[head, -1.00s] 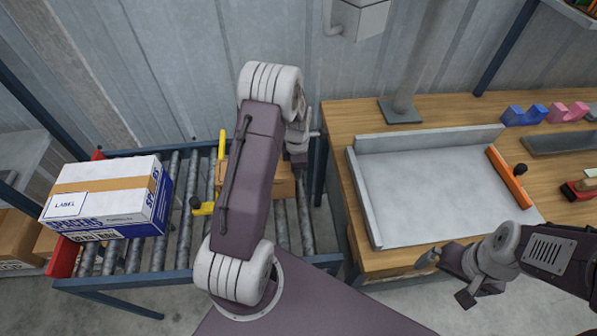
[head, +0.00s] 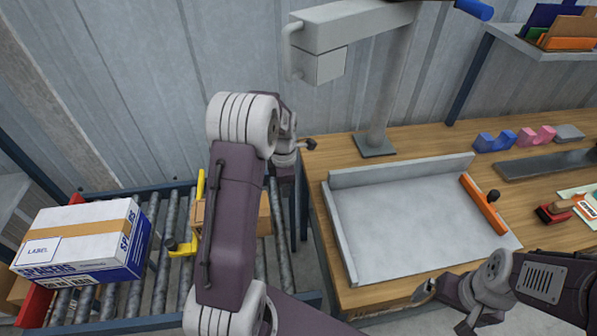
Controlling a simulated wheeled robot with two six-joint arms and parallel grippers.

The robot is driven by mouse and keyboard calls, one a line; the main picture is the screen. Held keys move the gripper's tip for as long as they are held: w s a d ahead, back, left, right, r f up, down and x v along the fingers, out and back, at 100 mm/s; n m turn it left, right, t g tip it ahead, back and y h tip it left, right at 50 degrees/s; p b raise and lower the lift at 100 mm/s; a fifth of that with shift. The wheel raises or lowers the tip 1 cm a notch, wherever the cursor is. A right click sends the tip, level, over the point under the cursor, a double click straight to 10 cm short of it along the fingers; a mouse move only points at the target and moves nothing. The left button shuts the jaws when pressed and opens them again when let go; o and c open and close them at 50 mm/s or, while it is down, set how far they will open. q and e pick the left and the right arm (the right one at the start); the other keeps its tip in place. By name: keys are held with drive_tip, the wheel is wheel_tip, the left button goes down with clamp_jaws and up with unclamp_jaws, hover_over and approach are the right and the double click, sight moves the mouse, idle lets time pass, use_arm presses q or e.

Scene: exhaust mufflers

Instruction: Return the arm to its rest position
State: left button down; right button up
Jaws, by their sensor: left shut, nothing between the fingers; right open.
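My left arm rises through the middle of the head view, over the roller conveyor. Its gripper (head: 307,145) points right, near the back left corner of the wooden bench; it is shut and empty, apart from any object. My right gripper (head: 446,308) is at the lower right, in front of the bench's front edge; it is open with nothing between its fingers. The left forearm hides part of the conveyor and part of a brown box (head: 265,214) on it.
A labelled white and blue box (head: 80,238) sits on the conveyor (head: 160,285) at the left. The bench holds a grey metal tray (head: 405,225) with an orange bar (head: 484,203), a post (head: 380,100) and a red stamp (head: 553,211). The space above the tray is clear.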

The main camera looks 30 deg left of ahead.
use_arm(q)
drive_tip(key=s+d+r+m+t, duration=0.1)
drive_tip(key=s+d+r+m, duration=0.5)
drive_tip(key=d, duration=0.4)
drive_tip(key=s+d+f+m, duration=0.1)
drive_tip(key=s+m, duration=0.3)
drive_tip(key=m, duration=0.5)
drive_tip(key=s+d+f+m+p, duration=0.1)
drive_tip(key=s+m, duration=0.4)
drive_tip(key=m, duration=0.5)
drive_tip(key=shift+s, duration=0.25)
